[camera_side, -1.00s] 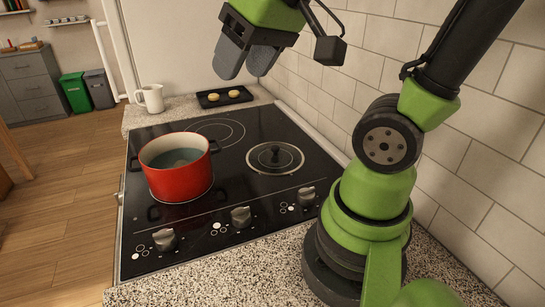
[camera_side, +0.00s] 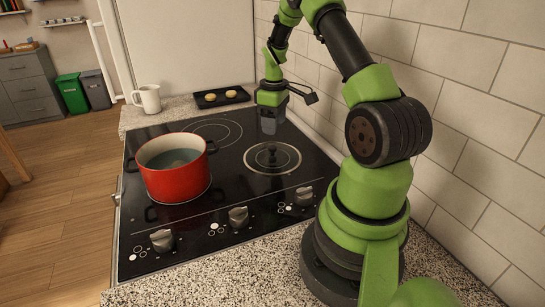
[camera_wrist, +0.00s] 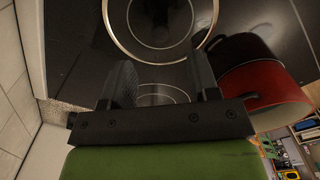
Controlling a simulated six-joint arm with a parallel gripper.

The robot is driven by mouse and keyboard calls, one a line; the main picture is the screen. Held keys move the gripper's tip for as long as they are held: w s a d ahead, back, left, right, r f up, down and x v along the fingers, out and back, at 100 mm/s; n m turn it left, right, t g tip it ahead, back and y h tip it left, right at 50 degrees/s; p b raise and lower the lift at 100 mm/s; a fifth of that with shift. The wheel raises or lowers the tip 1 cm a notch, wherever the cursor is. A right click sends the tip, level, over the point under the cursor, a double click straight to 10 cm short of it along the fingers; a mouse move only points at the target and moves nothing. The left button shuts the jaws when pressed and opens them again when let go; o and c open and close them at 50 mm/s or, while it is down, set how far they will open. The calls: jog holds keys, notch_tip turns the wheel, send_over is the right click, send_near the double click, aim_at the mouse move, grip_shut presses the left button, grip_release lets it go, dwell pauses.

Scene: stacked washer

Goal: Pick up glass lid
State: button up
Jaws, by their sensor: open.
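The glass lid (camera_side: 272,159) is a clear disc with a pale rim and a small dark knob. It lies flat on the black cooktop, near the wall side. Its pale rim and clear pane show at the top of the wrist view (camera_wrist: 160,54), cut by the frame edge; the knob is not clear there. My gripper (camera_side: 268,123) points down above the cooktop, behind the lid as the side view sees it. In the wrist view my gripper (camera_wrist: 161,75) has its two dark fingers apart, with nothing between them but cooktop below.
A red pot (camera_side: 175,172) stands on the cooktop left of the lid; it shows at right in the wrist view (camera_wrist: 262,90). A black tray (camera_side: 221,97) and white jug (camera_side: 147,98) stand on the back counter. Control knobs (camera_side: 238,217) line the front. A tiled wall (camera_side: 400,60) bounds the right.

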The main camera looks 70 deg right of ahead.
aim_at(272, 146)
notch_tip(272, 146, down, 9)
jog(key=shift+w+r, duration=0.15)
jog(key=shift+r, duration=0.05)
dwell(0.3)
grip_shut()
